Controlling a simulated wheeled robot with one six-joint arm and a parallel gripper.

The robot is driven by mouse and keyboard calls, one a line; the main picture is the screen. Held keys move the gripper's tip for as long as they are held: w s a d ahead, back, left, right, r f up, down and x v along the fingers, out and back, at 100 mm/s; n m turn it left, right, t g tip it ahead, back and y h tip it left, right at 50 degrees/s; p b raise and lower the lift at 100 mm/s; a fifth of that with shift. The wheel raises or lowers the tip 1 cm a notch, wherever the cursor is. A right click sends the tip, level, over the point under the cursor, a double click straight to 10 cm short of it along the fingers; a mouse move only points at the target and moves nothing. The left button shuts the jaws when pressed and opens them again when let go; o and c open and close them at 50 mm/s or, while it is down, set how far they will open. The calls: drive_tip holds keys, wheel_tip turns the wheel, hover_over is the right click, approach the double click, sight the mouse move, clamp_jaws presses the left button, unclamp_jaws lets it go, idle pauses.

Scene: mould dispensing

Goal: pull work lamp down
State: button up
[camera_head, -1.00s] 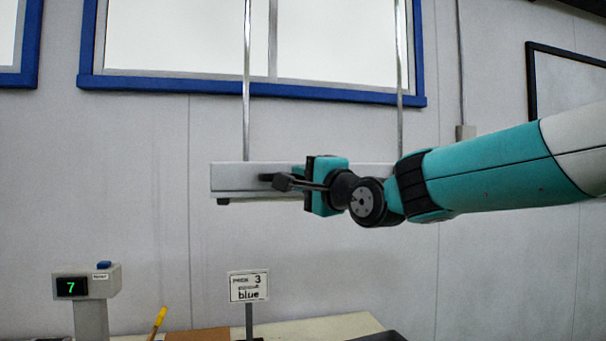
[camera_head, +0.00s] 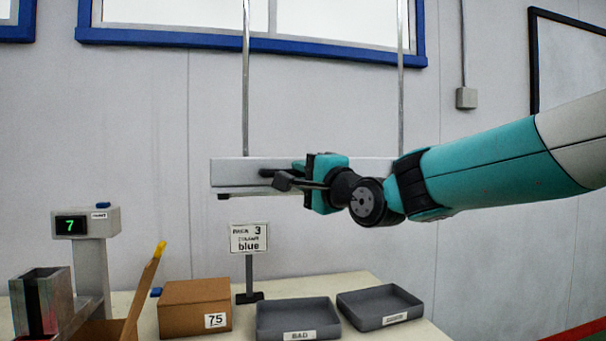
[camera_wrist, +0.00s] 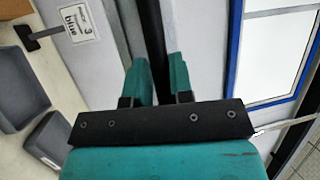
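The work lamp (camera_head: 235,172) is a pale grey horizontal bar hung on two thin metal rods in the middle of the head view, below the window. A dark handle runs along its front. My gripper (camera_head: 283,178) is at the lamp's front. In the wrist view, the two teal fingers of my gripper (camera_wrist: 160,82) stand on either side of the black handle bar (camera_wrist: 154,40) and appear closed on it. The contact faces are hidden. My gripper and wrist cover the middle of the lamp in the head view.
The table below holds a cardboard box (camera_head: 195,308) marked 75, two grey trays (camera_head: 298,318) (camera_head: 380,306), a sign (camera_head: 248,239) reading "blue", and a display (camera_head: 87,222) showing 7. Clear space lies between lamp and sign.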

drive_tip(key=o, duration=0.3)
drive_tip(key=shift+f, duration=0.45)
drive_tip(key=shift+r, duration=0.15)
drive_tip(key=shift+s+d, duration=0.1)
drive_tip(key=b+v, duration=0.3)
drive_tip(key=v, duration=1.4)
drive_tip(key=shift+s+b, duration=0.1)
drive_tip(key=shift+b, duration=0.25)
